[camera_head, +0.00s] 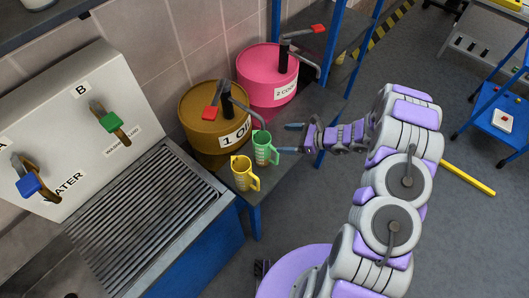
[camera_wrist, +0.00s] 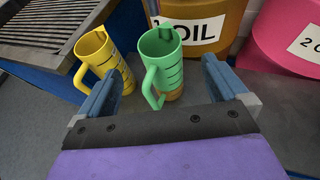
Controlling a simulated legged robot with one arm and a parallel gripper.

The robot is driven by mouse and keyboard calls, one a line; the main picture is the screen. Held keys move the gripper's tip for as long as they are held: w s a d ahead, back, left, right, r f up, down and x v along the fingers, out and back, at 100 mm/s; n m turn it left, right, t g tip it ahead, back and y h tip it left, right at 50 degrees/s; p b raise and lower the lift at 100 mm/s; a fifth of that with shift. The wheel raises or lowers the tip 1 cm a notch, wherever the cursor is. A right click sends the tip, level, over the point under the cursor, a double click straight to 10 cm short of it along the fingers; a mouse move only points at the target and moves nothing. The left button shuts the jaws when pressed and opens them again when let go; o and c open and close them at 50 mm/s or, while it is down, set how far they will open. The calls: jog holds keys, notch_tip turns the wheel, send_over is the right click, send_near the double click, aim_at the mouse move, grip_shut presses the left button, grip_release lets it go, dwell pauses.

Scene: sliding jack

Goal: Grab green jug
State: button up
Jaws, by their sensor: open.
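The green jug (camera_head: 263,150) stands upright on a grey shelf in front of the brown drum, beside a yellow jug (camera_head: 243,174). My gripper (camera_head: 291,139) is open and empty to the right of the green jug, apart from it. In the wrist view the green jug (camera_wrist: 163,62) is ahead, roughly between my open fingers (camera_wrist: 158,90), with its handle toward the left finger. The yellow jug (camera_wrist: 101,60) shows there ahead of the left finger.
The brown drum (camera_head: 200,110) labelled OIL and a pink drum (camera_head: 262,82) stand behind the jugs. A grated sink (camera_head: 145,225) with taps is at left. A blue cart (camera_head: 497,122) and a yellow bar (camera_head: 468,178) are at right. Grey floor lies open around my arm.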

aim_at(267, 152)
jog(key=x, duration=0.4)
jog(key=b+x, duration=0.1)
jog(key=x, duration=0.4)
jog(key=shift+d+f, duration=0.15)
jog(key=shift+f, duration=0.05)
jog(key=shift+w+a+f, duration=0.15)
jog(key=shift+w+a, duration=0.05)
jog(key=shift+a, duration=0.3)
jog(key=shift+c, duration=0.5)
jog(key=c, duration=1.7)
